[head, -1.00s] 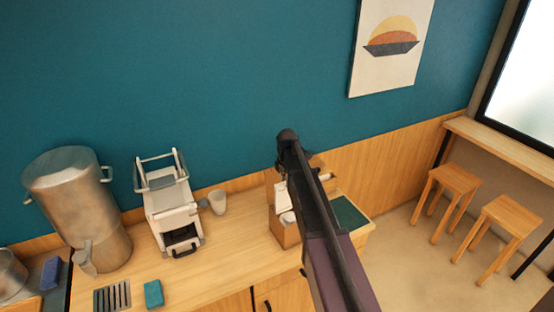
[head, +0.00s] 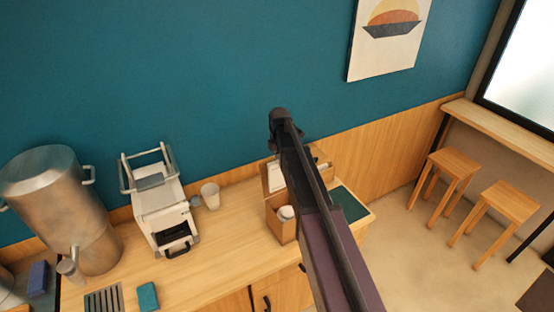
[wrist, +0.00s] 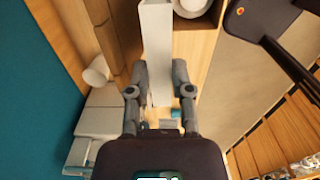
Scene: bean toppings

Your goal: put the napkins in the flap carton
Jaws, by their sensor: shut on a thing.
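The napkins (wrist: 156,45) show in the wrist view as a tall white slab between my fingers. My gripper (wrist: 160,92) is shut on them. In the head view the napkins (head: 276,175) are a small white patch left of my arm; my arm hides most of my gripper.
A white cup (head: 210,196) and a white machine (head: 160,212) stand left of the carton. A large metal urn (head: 60,205) is farther left. A dark green mat (head: 350,204) lies to the right. A teal sponge (head: 148,297) lies near the front. The counter between is clear.

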